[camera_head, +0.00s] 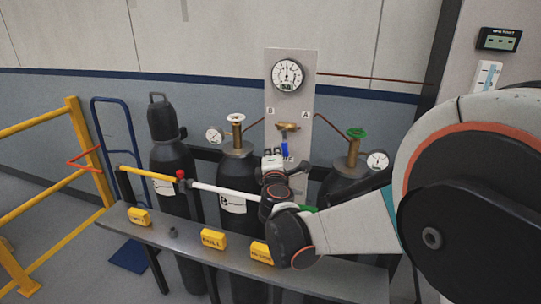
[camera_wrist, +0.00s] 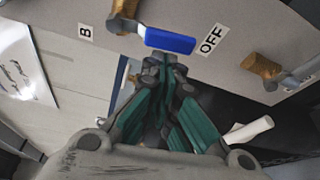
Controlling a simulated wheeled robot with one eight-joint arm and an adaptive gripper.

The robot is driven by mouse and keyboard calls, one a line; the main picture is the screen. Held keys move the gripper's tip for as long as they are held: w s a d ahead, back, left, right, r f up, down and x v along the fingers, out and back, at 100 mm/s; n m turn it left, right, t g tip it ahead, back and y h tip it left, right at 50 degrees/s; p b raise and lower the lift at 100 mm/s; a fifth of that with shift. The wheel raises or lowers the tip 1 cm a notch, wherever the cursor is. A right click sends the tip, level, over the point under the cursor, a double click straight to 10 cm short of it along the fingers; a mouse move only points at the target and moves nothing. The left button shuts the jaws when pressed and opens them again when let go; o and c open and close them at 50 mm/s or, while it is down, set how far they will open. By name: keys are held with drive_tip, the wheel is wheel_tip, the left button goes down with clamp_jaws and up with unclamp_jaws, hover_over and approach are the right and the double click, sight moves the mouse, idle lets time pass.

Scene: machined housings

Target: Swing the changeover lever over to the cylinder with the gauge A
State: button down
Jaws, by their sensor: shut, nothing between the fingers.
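The changeover lever has a blue handle (camera_head: 285,149) and hangs down from a brass valve (camera_head: 288,127) on a grey panel (camera_head: 291,100). In the wrist view the blue handle (camera_wrist: 170,41) lies just beyond my fingertips, its free end beside an OFF label (camera_wrist: 212,38). My gripper (camera_wrist: 166,72) is shut and empty, its tips close to the handle; whether they touch it I cannot tell. In the head view my gripper (camera_head: 279,161) is just below the handle. Panel label A (camera_head: 305,115) is on the right, B (camera_head: 270,111) on the left. Cylinder gauges (camera_head: 377,160) (camera_head: 214,134) are unreadable.
A round dial (camera_head: 287,75) tops the panel. A cylinder with a green handwheel (camera_head: 356,134) stands right, one with a white handwheel (camera_head: 236,118) left. Another brass valve (camera_wrist: 262,66) is right of my fingers. A bench (camera_head: 185,231) with yellow blocks runs in front.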

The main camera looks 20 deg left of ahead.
sight(288, 153)
drive_tip(key=shift+d+f+n, duration=0.1)
drive_tip(key=shift+d+n, duration=0.25)
drive_tip(key=shift+n, duration=0.25)
idle(0.3)
drive_tip(key=d+n+h+p, duration=0.1)
drive_tip(key=n, duration=0.1)
drive_tip(key=d+n+g+p, duration=0.1)
drive_tip(key=n, duration=0.1)
drive_tip(key=shift+w+d+g+h, duration=0.15)
drive_tip(key=shift+d+g+h, duration=0.15)
drive_tip(key=shift+d+h, duration=0.1)
drive_tip(key=shift+d, duration=0.55)
drive_tip(key=shift+d+r, duration=0.2)
drive_tip(key=shift+f, duration=0.1)
